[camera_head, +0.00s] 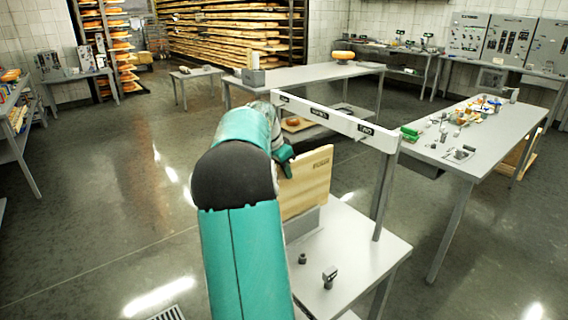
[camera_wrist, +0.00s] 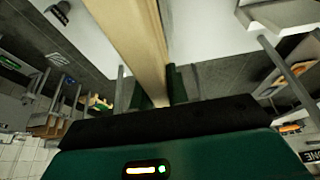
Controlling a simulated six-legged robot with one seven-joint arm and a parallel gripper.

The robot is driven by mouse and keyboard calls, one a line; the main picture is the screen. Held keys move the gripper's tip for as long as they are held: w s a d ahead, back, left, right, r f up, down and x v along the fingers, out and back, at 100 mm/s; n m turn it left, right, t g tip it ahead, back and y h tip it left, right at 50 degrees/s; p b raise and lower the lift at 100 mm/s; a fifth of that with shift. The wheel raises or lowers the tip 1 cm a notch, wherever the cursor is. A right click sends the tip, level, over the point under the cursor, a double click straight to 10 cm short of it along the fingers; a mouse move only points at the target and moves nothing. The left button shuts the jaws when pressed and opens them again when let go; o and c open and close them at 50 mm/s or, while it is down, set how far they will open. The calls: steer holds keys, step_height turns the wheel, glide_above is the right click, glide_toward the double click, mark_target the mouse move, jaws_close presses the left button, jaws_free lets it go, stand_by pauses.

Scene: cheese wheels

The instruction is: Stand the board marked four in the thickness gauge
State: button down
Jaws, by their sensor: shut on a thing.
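A pale wooden board (camera_head: 308,188) stands upright above the near table. A small dark mark shows near its upper right corner, too small to read. My gripper (camera_head: 284,160) is shut on the board's left part, partly hidden behind my arm. The wrist view shows the board (camera_wrist: 143,45) edge-on, running up between the fingers of my gripper (camera_wrist: 153,90). A low grey upright piece (camera_head: 303,223) stands on the table just under the board and may be the thickness gauge. I cannot tell whether the board touches it.
A white beam (camera_head: 335,118) with dark labels spans above the near table (camera_head: 350,240), on a post at right. A small dark knob (camera_head: 302,258) and a grey block (camera_head: 329,277) stand on the table's front. A cluttered side table (camera_head: 470,155) is at right. Floor at left is clear.

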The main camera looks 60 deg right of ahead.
mark_target(284, 188)
steer(key=shift+f, duration=3.3)
steer(key=c, duration=1.3)
jaws_free()
steer(key=shift+f, duration=0.1)
steer(key=v, duration=1.3)
steer(key=shift+w+a+r, duration=0.1)
steer(key=shift+r, duration=0.35)
